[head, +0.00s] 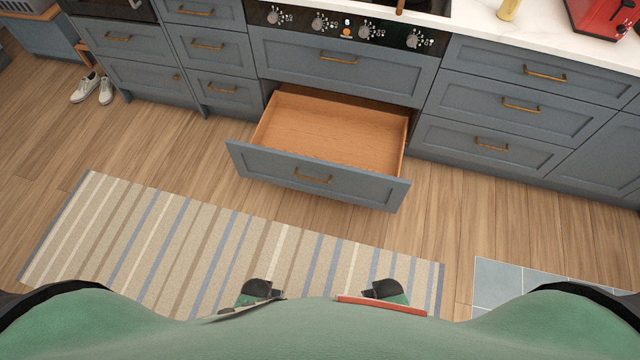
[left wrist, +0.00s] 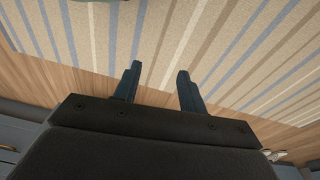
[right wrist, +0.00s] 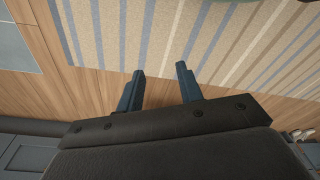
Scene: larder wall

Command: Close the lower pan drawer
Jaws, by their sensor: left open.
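The lower pan drawer (head: 318,178) stands pulled far out below the hob front in the head view. Its blue-grey front has a brass handle (head: 313,179), and its wooden inside (head: 330,132) looks empty. My left gripper (left wrist: 158,78) shows in the left wrist view with its two fingers apart and nothing between them, above the striped rug. My right gripper (right wrist: 160,80) shows in the right wrist view, also with fingers apart and empty. Both are away from the drawer. The gripper fingers cannot be made out in the head view.
The upper pan drawer (head: 340,62) above is shut. Closed drawers stand on both sides. A striped rug (head: 190,245) lies on the wooden floor between me and the drawer. White shoes (head: 93,89) stand at the far left. The floor right of the drawer is clear.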

